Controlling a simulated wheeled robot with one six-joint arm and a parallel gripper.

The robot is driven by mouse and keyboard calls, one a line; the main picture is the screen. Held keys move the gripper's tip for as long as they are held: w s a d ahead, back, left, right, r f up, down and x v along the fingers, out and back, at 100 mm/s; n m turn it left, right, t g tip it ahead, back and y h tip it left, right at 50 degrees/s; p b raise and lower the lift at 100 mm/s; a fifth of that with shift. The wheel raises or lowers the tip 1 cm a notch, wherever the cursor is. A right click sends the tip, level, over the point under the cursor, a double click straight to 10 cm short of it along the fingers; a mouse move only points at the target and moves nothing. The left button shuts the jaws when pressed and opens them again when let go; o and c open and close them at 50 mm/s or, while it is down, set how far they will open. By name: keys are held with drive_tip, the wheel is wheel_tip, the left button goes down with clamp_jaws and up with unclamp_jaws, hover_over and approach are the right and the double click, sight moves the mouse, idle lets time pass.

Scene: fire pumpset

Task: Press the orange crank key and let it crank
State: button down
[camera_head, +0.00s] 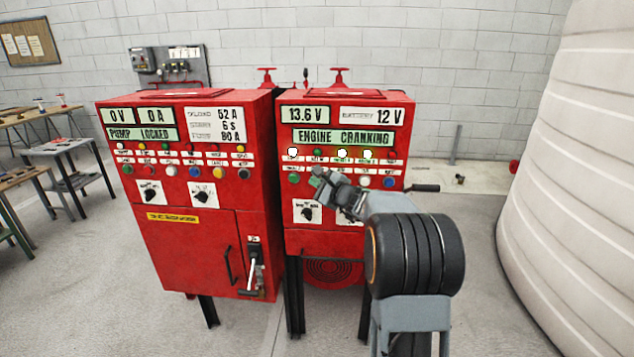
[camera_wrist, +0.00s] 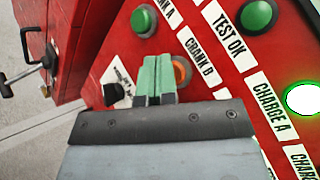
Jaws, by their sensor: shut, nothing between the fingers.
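The right red cabinet (camera_head: 345,240) shows "ENGINE CRANKING" on its green display (camera_head: 343,138). The orange key (camera_wrist: 180,72) is partly visible in the wrist view, behind my fingertips and beside the "CRANK B" label (camera_wrist: 201,62); in the head view my gripper hides it. My gripper (camera_head: 318,178) is shut and empty, its green fingertips (camera_wrist: 157,78) together against or just in front of the key. Whether they touch it, and how deep the key sits, is hidden.
A green button (camera_wrist: 144,20) sits close to the fingertips, beside "CRANK A". A black rotary switch (camera_head: 306,211) lies below. The left red cabinet (camera_head: 190,250) stands alongside with a protruding lever (camera_head: 254,270). A large white tank (camera_head: 575,190) is at right.

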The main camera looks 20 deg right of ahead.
drive_tip(key=shift+s+a+b, duration=0.4)
drive_tip(key=shift+s+b, duration=0.2)
drive_tip(key=shift+s+a+b, duration=0.4)
drive_tip(key=shift+s+b, duration=0.15)
drive_tip(key=shift+s, duration=0.2)
drive_tip(key=shift+s+a+b, duration=0.4)
drive_tip(key=shift+s+b, duration=0.1)
drive_tip(key=shift+s, duration=0.2)
drive_tip(key=shift+s+a+b, duration=0.4)
drive_tip(key=shift+s+b, duration=0.15)
drive_tip(key=shift+s, duration=0.2)
